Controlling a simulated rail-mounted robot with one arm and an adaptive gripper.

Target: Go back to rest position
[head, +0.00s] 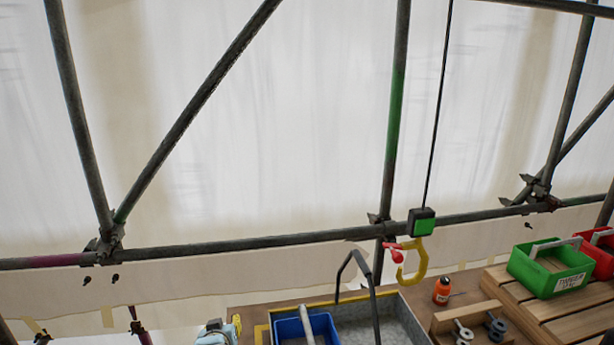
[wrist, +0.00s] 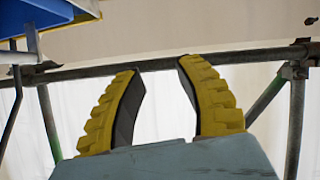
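My gripper (wrist: 158,72) shows in the wrist view with its two yellow ribbed fingers apart. Nothing is between the fingers. Behind them are a dark scaffold tube (wrist: 155,63) and pale sheeting. The head view does not clearly show my gripper.
In the head view, a yellow hook (head: 411,262) hangs under a green-faced block (head: 421,222). Below are a grey tray (head: 400,318) with a blue bin (head: 322,325), an orange bottle (head: 442,291), a green tote (head: 550,268) and a red tote (head: 603,262). Scaffold tubes cross behind.

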